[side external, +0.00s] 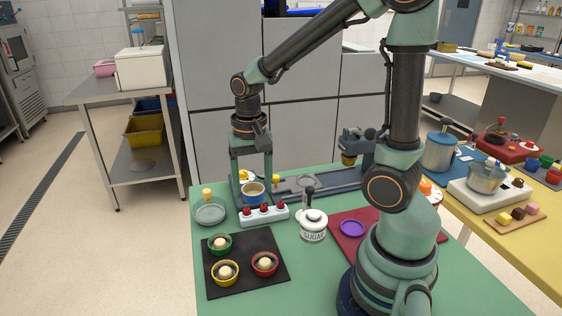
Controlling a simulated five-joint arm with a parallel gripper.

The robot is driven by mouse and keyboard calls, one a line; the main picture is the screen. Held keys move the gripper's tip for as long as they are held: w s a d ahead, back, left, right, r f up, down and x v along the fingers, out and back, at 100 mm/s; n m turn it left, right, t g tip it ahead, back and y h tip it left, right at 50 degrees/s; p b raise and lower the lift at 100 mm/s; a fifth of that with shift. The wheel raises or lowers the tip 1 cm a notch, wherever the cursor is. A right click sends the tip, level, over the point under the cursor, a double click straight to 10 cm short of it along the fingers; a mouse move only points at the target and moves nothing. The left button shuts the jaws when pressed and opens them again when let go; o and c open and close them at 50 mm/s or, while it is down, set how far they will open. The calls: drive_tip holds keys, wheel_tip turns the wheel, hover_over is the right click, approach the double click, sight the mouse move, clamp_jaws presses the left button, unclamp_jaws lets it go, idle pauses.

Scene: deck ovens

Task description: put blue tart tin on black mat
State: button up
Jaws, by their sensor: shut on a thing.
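The blue tart tin (254,195) is between the fingers of my gripper (253,190), at the back left of the green table. The gripper points down and is shut on the tin. The tin looks upright, with a tan inside; I cannot tell whether it touches the table. The black mat (273,278) lies at the front left of the table, nearer the camera than the gripper. On it stand a green tin (219,251), a yellow tin (225,282) and a red tin (264,270), each with a pale round lump inside. The mat's back right part is bare.
A white holder with red knobs (264,215) stands between the gripper and the mat. A grey dish (210,217) is left of it, and a white sugar jar (313,232) right. A dark red mat (332,247) with a purple dish (352,228) lies further right.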

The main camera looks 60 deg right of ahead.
sight(256, 241)
wheel_tip(256, 241, down, 13)
drive_tip(key=shift+f, duration=0.2)
idle(0.3)
drive_tip(key=shift+f, duration=0.1)
drive_tip(key=o, duration=1.4)
drive_tip(key=shift+c, duration=0.2)
wheel_tip(256, 241, up, 12)
drive_tip(key=shift+r, duration=0.1)
drive_tip(key=s+a+r+n+t, duration=0.1)
drive_tip(key=a+r+n+t, duration=0.1)
drive_tip(key=r+n, duration=0.2)
drive_tip(key=s+a+r+n+t, duration=0.2)
drive_tip(key=r+n+t, duration=0.1)
drive_tip(key=r+n, duration=0.2)
drive_tip(key=shift+r+t, duration=0.3)
drive_tip(key=shift+r, duration=1)
drive_tip(key=shift+a, duration=0.1)
